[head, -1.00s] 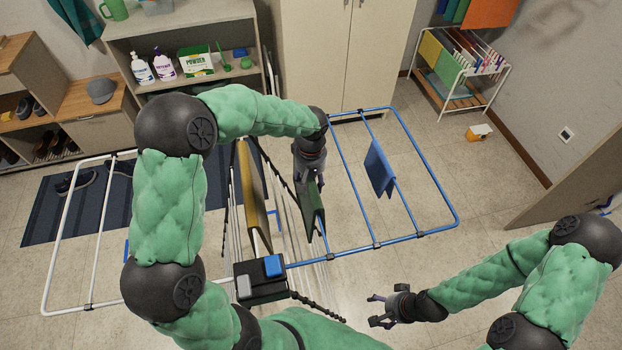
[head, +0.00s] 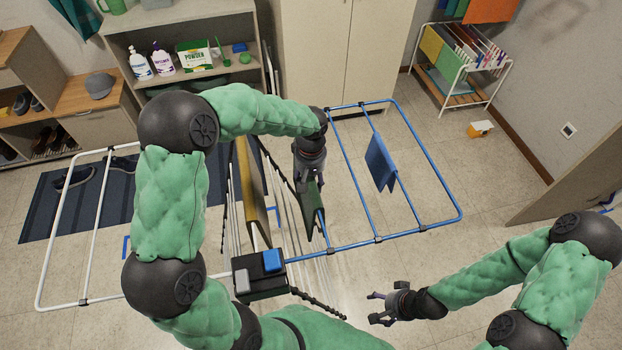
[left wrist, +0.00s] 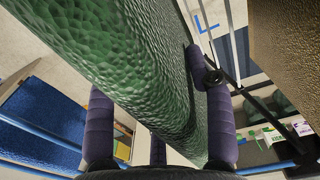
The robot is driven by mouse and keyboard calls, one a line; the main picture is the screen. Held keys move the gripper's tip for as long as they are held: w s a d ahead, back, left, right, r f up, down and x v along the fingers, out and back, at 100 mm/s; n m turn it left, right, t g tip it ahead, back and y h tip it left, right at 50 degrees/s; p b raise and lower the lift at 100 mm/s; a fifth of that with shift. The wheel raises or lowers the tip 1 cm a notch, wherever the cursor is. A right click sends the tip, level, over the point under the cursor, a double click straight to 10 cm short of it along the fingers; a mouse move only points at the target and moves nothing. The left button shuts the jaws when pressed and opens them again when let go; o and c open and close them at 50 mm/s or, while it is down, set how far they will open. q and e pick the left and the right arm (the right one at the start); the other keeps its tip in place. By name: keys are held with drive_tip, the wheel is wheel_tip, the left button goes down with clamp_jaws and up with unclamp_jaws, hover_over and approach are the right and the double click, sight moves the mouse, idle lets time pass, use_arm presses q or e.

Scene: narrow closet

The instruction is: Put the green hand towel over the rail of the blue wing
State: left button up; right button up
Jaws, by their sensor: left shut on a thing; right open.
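The green hand towel (head: 312,218) hangs folded at the inner side of the blue wing (head: 420,234) in the head view. My left gripper (head: 310,184) is shut on its far upper part; the towel fills the space between the fingers in the left wrist view (left wrist: 130,60). A blue rail end shows beside the towel's near end; whether the towel straddles this rail or only hangs beside it I cannot tell. My right gripper (head: 381,308) is open and empty, low and nearer to me than the wing.
A blue cloth (head: 380,163) hangs on the wing's middle rail. A yellow towel (head: 253,190) hangs on the rack just left of the green one. A black box with blue and grey blocks (head: 259,276) is at the near end.

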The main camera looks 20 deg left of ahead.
use_arm(q)
drive_tip(key=o, duration=1.6)
wheel_tip(320, 180, up, 12)
